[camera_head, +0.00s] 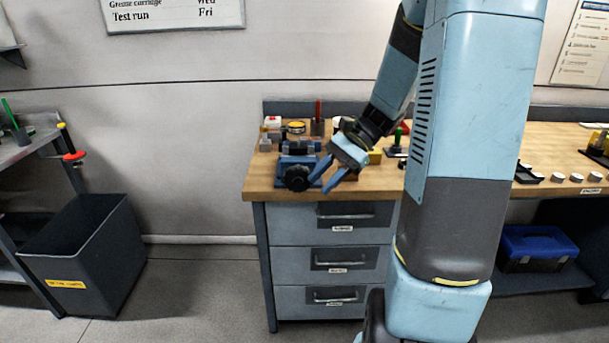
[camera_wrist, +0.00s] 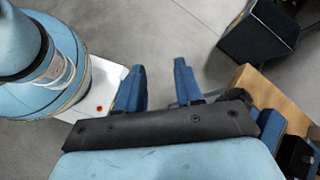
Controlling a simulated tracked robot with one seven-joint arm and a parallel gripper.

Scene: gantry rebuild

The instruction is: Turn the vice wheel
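The vice (camera_head: 300,147) is blue and dark and stands at the front left of the wooden workbench. Its black wheel (camera_head: 296,178) faces out over the bench's front edge. My gripper (camera_head: 319,186) is just right of the wheel in the head view, with its blue fingers spread apart and pointing down and left. In the wrist view my gripper (camera_wrist: 161,80) is open with nothing between the fingers. There the dark wheel (camera_wrist: 240,94) shows partly behind the gripper's right side. I cannot tell whether a finger touches the wheel.
The workbench (camera_head: 382,183) has drawers with handles below the vice. A grey bin (camera_head: 88,250) stands on the floor at left. Open floor lies between bin and drawers.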

